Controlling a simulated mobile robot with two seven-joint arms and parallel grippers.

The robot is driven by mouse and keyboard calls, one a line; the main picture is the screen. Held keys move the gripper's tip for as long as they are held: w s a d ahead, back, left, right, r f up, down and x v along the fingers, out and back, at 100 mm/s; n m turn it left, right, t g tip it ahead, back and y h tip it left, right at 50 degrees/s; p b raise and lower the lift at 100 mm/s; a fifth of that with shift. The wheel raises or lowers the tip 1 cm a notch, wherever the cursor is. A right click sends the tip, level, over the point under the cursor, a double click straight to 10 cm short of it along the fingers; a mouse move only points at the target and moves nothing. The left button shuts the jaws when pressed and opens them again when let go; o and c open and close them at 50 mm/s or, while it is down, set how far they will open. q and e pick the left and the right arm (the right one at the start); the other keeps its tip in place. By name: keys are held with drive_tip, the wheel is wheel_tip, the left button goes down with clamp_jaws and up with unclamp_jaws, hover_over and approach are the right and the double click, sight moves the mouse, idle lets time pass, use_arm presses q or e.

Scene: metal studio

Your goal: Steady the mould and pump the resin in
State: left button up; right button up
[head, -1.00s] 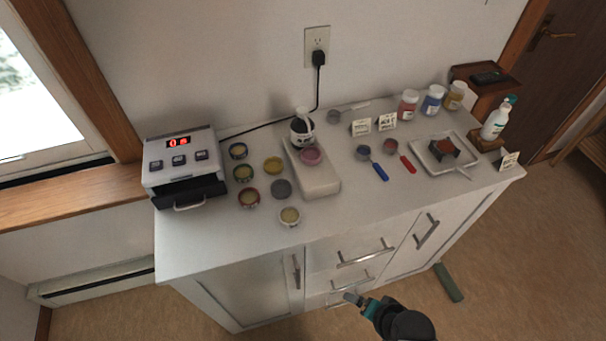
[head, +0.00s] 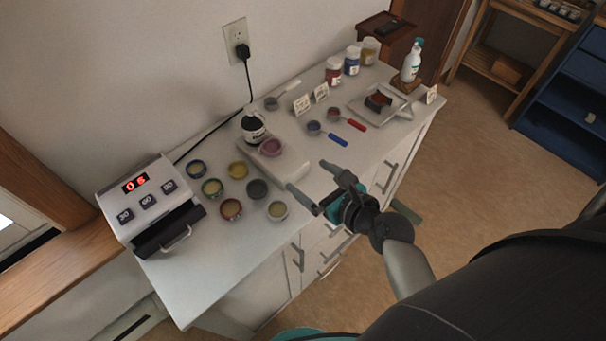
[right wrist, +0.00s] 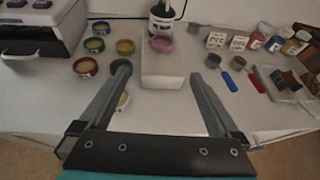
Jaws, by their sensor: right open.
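A dark block with a reddish-brown top (head: 378,100), which looks like the mould, sits on a pale tray (head: 357,113) at the cabinet's right end. The white pump bottle (head: 411,66) with a green top stands upright behind it on a wooden block (head: 407,86). My right gripper (head: 308,177) is open and empty over the cabinet's front edge, well left of and nearer than the tray. In the right wrist view its fingers (right wrist: 158,75) point towards the white slab, and the dark block (right wrist: 286,80) shows far right. My left gripper is not in view.
A white box with a red display (head: 135,184) stands at the left end. Several round tins (head: 231,209) lie beside it. A white slab (head: 291,174) holds a jar (head: 254,126) and a pink tin (head: 271,147). Scoops (head: 337,140), cards and coloured jars (head: 333,71) stand further right.

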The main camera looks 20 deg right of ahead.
sight(270, 146)
drive_tip(key=shift+m, duration=0.4)
drive_tip(key=b+x, duration=0.1)
drive_tip(key=x, duration=0.4)
drive_tip(key=b+x, duration=0.1)
drive_tip(key=x, duration=0.4)
drive_tip(key=b+x, duration=0.1)
drive_tip(key=x, duration=0.4)
drive_tip(key=shift+w+d+r, duration=0.2)
drive_tip(key=shift+w+r, duration=0.05)
